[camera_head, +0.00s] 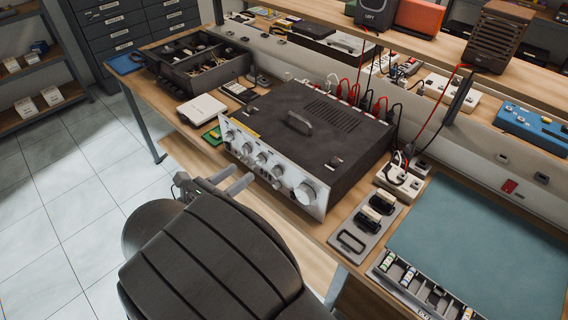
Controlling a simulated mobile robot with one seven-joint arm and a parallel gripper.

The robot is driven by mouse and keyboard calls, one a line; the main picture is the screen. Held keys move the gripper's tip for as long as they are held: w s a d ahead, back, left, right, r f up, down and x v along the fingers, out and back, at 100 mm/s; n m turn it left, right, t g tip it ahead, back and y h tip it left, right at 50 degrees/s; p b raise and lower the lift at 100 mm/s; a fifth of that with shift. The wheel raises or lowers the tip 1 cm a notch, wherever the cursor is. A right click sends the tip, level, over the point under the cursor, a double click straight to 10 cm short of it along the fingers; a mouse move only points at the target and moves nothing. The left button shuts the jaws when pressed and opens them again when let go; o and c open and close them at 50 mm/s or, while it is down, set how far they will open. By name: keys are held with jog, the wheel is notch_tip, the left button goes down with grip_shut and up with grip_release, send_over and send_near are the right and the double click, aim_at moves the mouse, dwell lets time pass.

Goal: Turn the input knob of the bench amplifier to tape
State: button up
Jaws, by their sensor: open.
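The bench amplifier (295,135) is a dark box with a silver front panel, standing on the wooden bench. Several round knobs run along the panel, including a large knob (305,193) at the right end and smaller ones (262,158) to its left. The panel lettering is too small to read, so I cannot tell which knob is the input knob or where it points. My gripper (236,178) is open and empty in front of the panel, its two fingers toward the smaller knobs. It appears apart from them. My dark arm hides the floor below.
A teal mat (480,245) and a grey tray with black parts (366,222) lie right of the amplifier. A divided dark box (200,65) and a white case (201,108) stand left. Cables (375,105) rise behind it. The tiled floor at left is clear.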

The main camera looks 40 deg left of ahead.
send_near(273, 174)
jog(key=s, duration=0.2)
jog(key=w, duration=1.1)
jog(key=shift+s, duration=0.1)
jog(key=c, duration=1)
jog(key=shift+o, duration=0.2)
